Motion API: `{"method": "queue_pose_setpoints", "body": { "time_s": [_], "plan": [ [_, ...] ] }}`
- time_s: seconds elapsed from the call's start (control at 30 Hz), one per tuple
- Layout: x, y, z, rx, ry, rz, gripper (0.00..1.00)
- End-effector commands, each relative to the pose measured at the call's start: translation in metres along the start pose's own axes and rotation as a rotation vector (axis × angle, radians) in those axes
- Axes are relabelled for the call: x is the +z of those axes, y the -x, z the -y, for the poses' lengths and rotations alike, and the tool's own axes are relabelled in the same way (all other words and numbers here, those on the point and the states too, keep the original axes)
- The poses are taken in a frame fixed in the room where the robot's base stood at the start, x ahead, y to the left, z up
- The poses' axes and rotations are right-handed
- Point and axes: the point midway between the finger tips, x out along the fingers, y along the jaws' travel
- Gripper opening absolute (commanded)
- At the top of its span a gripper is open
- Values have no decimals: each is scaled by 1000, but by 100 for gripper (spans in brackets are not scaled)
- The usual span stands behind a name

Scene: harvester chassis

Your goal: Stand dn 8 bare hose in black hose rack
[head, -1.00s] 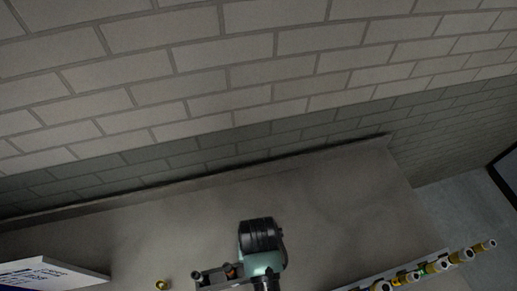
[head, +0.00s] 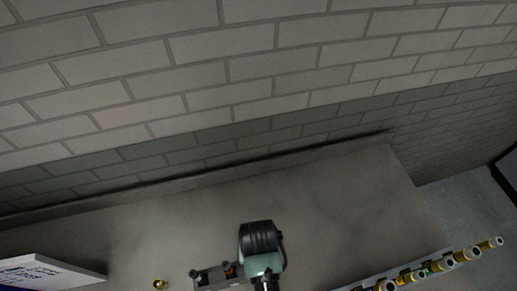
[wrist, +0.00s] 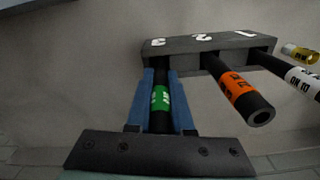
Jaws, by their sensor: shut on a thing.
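My gripper (wrist: 160,75) is shut on a black hose with a green label band (wrist: 160,99), its blue fingers on either side. The black hose rack (wrist: 215,42) lies just beyond the fingertips, with white numerals on its face. The held hose's far end meets the rack at its left slot; whether it is seated cannot be told. A hose with an orange band (wrist: 236,86) and one with a white band (wrist: 300,79) stand in the other slots. In the head view the rack (head: 208,278) shows beside my dark and green wrist, which hides the held hose.
A brass fitting (head: 160,285) lies left of the rack on the grey bench (head: 340,185). A white sign or box (head: 50,271) is at the lower left. A rail with several brass-coloured fittings (head: 420,274) is at the lower right. A brick wall rises behind; the bench's back is clear.

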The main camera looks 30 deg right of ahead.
Motion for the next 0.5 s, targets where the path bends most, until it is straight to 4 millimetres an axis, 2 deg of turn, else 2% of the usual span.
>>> {"method": "queue_pose_setpoints", "body": {
  "time_s": [0.2,0.5],
  "plan": [
    [0,-8,0,0,0,0,0],
    [0,-10,0,0,0,0,0]
  ]
}}
